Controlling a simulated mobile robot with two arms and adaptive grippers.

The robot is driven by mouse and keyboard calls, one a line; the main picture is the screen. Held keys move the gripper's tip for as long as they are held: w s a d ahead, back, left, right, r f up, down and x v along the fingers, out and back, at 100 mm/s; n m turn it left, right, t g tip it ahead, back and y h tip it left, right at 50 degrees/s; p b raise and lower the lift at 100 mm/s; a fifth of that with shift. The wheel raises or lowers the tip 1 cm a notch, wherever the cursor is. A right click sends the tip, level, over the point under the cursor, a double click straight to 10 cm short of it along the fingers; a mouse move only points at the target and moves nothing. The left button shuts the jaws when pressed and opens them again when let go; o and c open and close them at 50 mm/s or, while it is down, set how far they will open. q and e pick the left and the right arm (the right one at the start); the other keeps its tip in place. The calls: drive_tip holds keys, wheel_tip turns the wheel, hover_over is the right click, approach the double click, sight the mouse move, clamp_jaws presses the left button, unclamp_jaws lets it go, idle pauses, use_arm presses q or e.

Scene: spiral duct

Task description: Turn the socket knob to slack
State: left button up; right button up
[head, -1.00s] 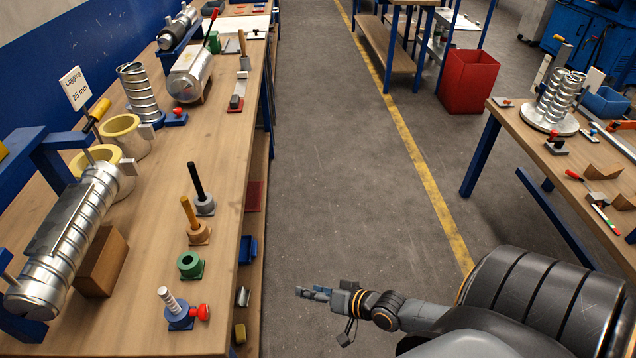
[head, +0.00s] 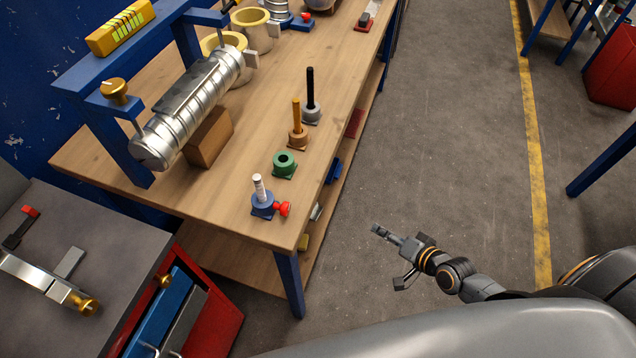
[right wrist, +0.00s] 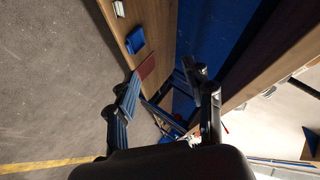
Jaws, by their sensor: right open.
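The blue socket (head: 263,204) stands on the wooden bench near its front corner, with a whitish threaded rod (head: 259,187) rising out of it. Its red knob (head: 283,209) sticks out on the right side, towards the bench edge. My right gripper (head: 379,232) is over the floor to the right of the bench, well apart from the knob, open and empty. In the right wrist view my right gripper (right wrist: 165,75) shows its two fingers spread. The red knob cannot be made out there. My left gripper is not in view.
A green socket (head: 285,165), an orange-handled peg (head: 297,128) and a black peg (head: 311,95) stand in a row behind the blue socket. A metal duct (head: 190,110) lies at the left under a blue frame (head: 110,130). A grey-topped cabinet (head: 90,250) stands front left.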

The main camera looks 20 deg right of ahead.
drive_tip(key=a+r+n+t+y+b, duration=0.1)
drive_tip(key=a+r+n+y, duration=0.3)
drive_tip(key=r+n, duration=0.35)
drive_tip(key=a+r+n+t+y+b, duration=0.1)
drive_tip(key=a+r+n+t+y, duration=0.2)
drive_tip(key=r+n, duration=0.45)
drive_tip(key=n+g+y+p, duration=0.3)
drive_tip(key=n+g+y, duration=0.1)
drive_tip(key=n, duration=0.1)
approach(288, 209)
drive_tip(key=x, duration=0.8)
drive_tip(key=shift+w, duration=0.15)
drive_tip(key=shift+w+a+f, duration=0.15)
drive_tip(key=shift+w+a, duration=0.05)
drive_tip(key=shift+a, duration=0.2)
